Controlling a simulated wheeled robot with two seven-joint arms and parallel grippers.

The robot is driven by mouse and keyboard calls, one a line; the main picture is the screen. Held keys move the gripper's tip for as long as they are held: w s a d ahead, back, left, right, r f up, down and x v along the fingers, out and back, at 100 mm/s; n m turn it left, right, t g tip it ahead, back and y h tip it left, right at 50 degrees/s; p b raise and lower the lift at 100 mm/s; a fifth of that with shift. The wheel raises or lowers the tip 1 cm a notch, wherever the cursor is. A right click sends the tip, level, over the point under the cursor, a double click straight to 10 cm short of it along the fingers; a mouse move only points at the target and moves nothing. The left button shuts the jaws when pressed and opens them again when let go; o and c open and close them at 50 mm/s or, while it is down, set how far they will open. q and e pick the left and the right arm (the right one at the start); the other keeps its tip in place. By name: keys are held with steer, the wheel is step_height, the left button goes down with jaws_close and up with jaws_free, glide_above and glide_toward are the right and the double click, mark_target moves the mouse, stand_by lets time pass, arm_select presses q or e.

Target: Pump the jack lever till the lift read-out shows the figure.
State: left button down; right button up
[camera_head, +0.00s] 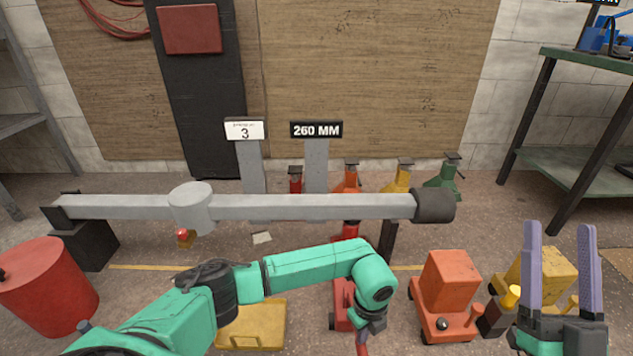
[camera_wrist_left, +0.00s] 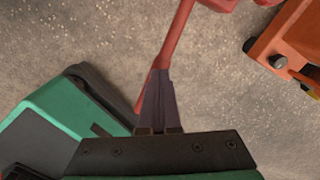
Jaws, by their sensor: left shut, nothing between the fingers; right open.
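A red jack (camera_head: 342,300) stands on the floor under the grey beam (camera_head: 310,207), partly hidden by my left arm. Its thin red lever (camera_wrist_left: 179,40) runs down through the left wrist view; its end also shows at the bottom of the head view (camera_head: 362,347). My left gripper (camera_wrist_left: 158,88) is shut and empty, its fingers right beside the lever; whether they touch it I cannot tell. My right gripper (camera_head: 560,232) is open and empty at the right. A black sign (camera_head: 316,130) reads 260 MM. A white card (camera_head: 244,131) shows 3 under small unreadable text.
An orange jack (camera_head: 448,290) and a yellow jack (camera_head: 545,270) stand to the right, the yellow one behind my right gripper. A red drum (camera_head: 48,287) is at left, a yellow case (camera_head: 255,322) near my left arm. A green bench (camera_head: 590,60) stands back right.

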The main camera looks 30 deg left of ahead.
arm_select(q)
steer(key=shift+r+p, duration=0.5)
steer(key=shift+r, duration=0.05)
steer(key=shift+r+p, duration=0.4)
steer(key=shift+r, duration=0.05)
arm_select(e)
step_height(320, 180, down, 18)
steer(key=w+a+m+g+h, duration=0.1)
steer(key=a+m+g+h, duration=0.15)
steer(key=g, duration=0.35)
arm_select(q)
steer(key=shift+r+p, duration=0.4)
steer(key=shift+r, duration=0.05)
steer(key=shift+r+p, duration=0.35)
arm_select(e)
steer(key=s+f+g, duration=0.2)
steer(key=s+f, duration=0.1)
steer(key=f, duration=0.4)
steer(key=s+a+f+g+h, duration=0.1)
steer(key=s+f+g, duration=0.2)
steer(key=f, duration=0.5)
steer(key=shift+s+f, duration=0.2)
steer(key=shift+s, duration=0.55)
arm_select(q)
steer(key=shift+f, duration=0.1)
